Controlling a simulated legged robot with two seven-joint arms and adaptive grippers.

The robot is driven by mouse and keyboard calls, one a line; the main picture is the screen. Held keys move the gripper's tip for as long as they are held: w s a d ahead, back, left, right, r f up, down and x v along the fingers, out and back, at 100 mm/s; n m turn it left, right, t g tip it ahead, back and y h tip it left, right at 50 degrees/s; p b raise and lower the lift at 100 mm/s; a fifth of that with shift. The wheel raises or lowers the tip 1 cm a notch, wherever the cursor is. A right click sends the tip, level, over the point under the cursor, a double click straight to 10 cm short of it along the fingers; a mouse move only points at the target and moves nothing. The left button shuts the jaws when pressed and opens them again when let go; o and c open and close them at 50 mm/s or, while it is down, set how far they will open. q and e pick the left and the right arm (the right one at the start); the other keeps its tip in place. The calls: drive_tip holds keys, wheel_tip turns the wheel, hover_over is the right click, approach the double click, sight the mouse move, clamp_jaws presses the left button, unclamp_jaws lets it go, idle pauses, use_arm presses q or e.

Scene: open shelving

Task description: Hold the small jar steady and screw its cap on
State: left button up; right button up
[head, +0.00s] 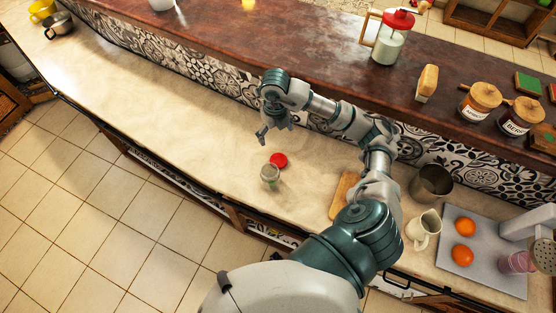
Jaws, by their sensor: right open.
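The small jar (270,177) is clear glass and stands upright on the beige counter. My right gripper (262,138) is open and empty, above and behind the cap, pointing down toward the counter. It touches neither the jar nor the cap. My left gripper is not in the view.
The counter (165,115) is clear to the left. A cutting board (343,192) lies right of the jar, partly hidden by my arm. A metal cup (431,184), a cream pitcher (423,229) and a tray (490,281) with oranges are farther right. A raised dark ledge runs behind.

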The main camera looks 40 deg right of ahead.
drive_tip(key=p, duration=0.1)
hover_over(279, 160)
wheel_tip(279, 160, down, 12)
drive_tip(key=shift+a, duration=0.1)
drive_tip(key=shift+a+f, duration=0.15)
drive_tip(key=shift+a, duration=0.3)
drive_tip(key=f, duration=0.1)
drive_tip(key=d+f, duration=0.1)
drive_tip(key=f, duration=0.1)
drive_tip(key=f+p, duration=0.1)
drive_tip(key=shift+d+f, duration=0.25)
drive_tip(key=shift+d, duration=0.1)
drive_tip(key=shift+a+f, duration=0.15)
drive_tip(key=shift+f, duration=0.35)
drive_tip(key=shift+a+r, duration=0.15)
drive_tip(key=shift+a, duration=0.2)
drive_tip(key=shift+c, duration=0.8)
drive_tip(key=c, duration=0.7)
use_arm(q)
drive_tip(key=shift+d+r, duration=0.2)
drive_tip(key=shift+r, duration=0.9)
use_arm(e)
drive_tip(key=shift+d, duration=0.25)
drive_tip(key=shift+c, duration=0.4)
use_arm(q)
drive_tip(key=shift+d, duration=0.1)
